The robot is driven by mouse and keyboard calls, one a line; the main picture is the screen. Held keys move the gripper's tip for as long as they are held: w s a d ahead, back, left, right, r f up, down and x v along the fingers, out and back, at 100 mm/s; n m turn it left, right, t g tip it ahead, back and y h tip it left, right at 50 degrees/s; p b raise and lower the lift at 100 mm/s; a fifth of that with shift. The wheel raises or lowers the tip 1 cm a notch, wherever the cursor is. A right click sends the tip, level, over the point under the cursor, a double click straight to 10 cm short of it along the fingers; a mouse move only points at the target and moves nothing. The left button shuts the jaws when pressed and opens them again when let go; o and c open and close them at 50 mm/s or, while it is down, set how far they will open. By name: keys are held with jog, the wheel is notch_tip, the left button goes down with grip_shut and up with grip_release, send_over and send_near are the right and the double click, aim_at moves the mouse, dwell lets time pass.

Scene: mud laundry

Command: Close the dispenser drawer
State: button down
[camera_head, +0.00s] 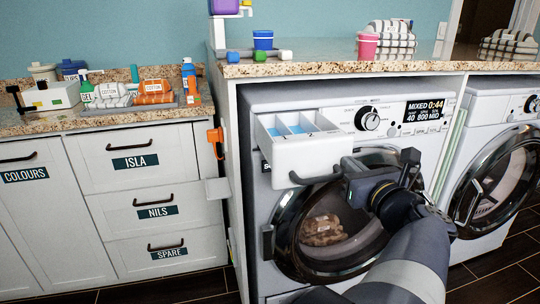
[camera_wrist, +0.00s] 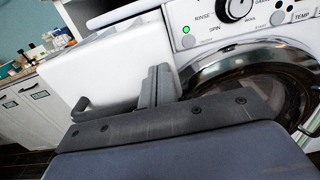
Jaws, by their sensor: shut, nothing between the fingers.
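The white dispenser drawer (camera_head: 310,151) is pulled out from the upper left of the washing machine (camera_head: 380,104). Blue liquid or lining shows in its open compartments. A dark bar handle (camera_head: 312,178) runs across its front. My gripper (camera_head: 347,168) is shut and empty, in front of the washer at the right end of the drawer front. In the wrist view the drawer (camera_wrist: 112,68) fills the left middle, with its handle (camera_wrist: 90,110) to the left of my closed fingers (camera_wrist: 158,86). I cannot tell whether the fingers touch the drawer.
The round washer door (camera_head: 325,235) is shut below, with brown laundry visible inside. A granite counter (camera_head: 330,67) overhangs the machine. A second machine (camera_head: 500,165) stands at the right. White labelled drawers (camera_head: 140,165) stand at the left.

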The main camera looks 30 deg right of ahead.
jog(key=shift+w, duration=0.1)
jog(key=b+x, duration=0.2)
jog(key=x, duration=1.5)
jog(key=shift+w, duration=0.35)
jog(key=shift+w+r, duration=0.15)
jog(key=shift+r, duration=0.15)
